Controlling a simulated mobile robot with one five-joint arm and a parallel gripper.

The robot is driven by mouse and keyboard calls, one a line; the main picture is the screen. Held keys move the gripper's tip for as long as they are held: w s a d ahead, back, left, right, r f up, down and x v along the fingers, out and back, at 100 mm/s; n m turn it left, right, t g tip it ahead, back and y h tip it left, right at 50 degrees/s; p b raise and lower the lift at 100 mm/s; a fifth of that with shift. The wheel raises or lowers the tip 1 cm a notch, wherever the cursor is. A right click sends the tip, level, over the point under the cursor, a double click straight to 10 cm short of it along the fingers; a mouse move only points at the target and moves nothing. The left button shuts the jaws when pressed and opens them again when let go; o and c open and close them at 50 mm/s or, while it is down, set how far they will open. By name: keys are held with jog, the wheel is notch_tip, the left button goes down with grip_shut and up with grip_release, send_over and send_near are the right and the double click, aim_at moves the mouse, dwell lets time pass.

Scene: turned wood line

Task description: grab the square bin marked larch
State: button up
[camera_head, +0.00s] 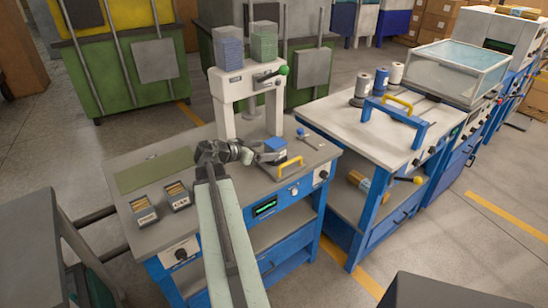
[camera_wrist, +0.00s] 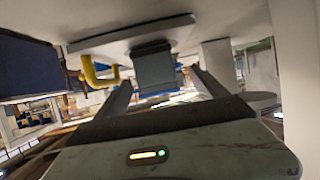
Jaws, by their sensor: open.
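Two small dark grey bins with brownish contents stand on the left of the grey worktable: a front one (camera_head: 144,214) and one beside it (camera_head: 177,198). Each has a pale label, too small to read.
A yellow handle (camera_head: 290,163) is close to my gripper, and also shows in the wrist view (camera_wrist: 92,75). A white press (camera_head: 226,112) rises behind. A green mat (camera_head: 155,170) lies at the table's left. A second bench (camera_head: 385,125) stands to the right.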

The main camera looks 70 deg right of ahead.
aim_at(281, 140)
jog(key=shift+b+x, duration=0.5)
jog(key=shift+x, duration=0.8)
jog(key=x, duration=0.3)
jog(key=b+x, duration=0.1)
jog(key=x, duration=0.1)
jog(key=shift+s+d, duration=0.2)
jog(key=shift+s, duration=0.25)
jog(key=shift+r, duration=0.1)
jog(key=c, duration=1.6)
jog(key=shift+r, duration=0.1)
notch_tip(281, 140, up, 10)
jog(key=p, duration=1)
